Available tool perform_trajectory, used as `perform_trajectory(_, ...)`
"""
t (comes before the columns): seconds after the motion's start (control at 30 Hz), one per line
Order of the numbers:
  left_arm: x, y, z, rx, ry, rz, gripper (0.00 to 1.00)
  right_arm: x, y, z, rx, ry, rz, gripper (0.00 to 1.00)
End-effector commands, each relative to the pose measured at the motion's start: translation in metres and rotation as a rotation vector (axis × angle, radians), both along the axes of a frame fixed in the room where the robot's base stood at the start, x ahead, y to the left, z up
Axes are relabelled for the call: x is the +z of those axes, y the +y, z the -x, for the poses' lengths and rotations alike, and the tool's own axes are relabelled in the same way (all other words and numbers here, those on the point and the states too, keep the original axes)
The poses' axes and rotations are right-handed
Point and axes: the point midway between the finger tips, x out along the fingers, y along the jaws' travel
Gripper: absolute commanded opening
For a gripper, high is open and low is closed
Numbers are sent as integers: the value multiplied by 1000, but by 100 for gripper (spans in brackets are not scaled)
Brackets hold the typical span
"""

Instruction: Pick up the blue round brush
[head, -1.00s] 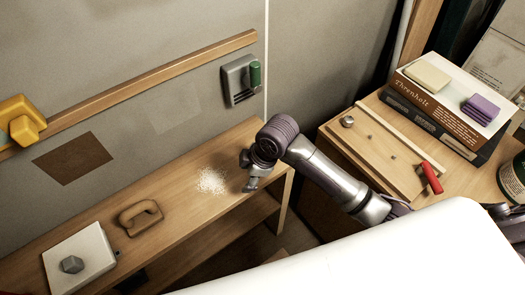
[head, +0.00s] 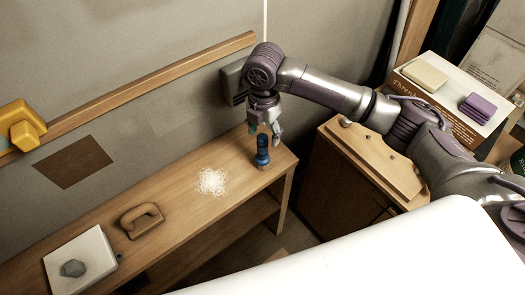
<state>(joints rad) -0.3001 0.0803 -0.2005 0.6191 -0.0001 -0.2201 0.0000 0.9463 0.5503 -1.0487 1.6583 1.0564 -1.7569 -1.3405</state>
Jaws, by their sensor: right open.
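The blue round brush (head: 262,153) stands upright near the right end of the wooden bench (head: 190,222), with a pale base on the bench top. My right gripper (head: 264,130) points down right above the brush, its fingers open around or just over the brush's top. I cannot tell whether the fingers touch it. My left gripper is not in view.
A pile of white shavings (head: 211,181) lies left of the brush. A brown handled block (head: 141,219) and a white board with a grey knob (head: 80,265) lie farther left. The wall fixture (head: 233,82) is partly behind my gripper. A wooden cabinet (head: 345,185) stands right.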

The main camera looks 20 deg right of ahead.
Motion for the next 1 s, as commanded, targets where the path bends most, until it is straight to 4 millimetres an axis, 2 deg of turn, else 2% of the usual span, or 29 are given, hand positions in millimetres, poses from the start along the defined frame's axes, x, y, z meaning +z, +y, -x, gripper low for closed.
perform_trajectory(0.1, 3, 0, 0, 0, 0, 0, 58, -17, 0, 0, -1, 1, 0, 61)
perform_trajectory(0.37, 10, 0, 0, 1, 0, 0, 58, -36, 0, -3, -2, 2, 1, 61)
perform_trajectory(0.6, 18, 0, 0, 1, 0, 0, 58, -70, 0, -8, -1, 1, -1, 61)
perform_trajectory(0.9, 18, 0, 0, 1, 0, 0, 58, -77, 0, -8, 0, -3, -1, 61)
perform_trajectory(1.0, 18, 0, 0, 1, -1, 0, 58, -77, 0, -8, 0, -3, -1, 46)
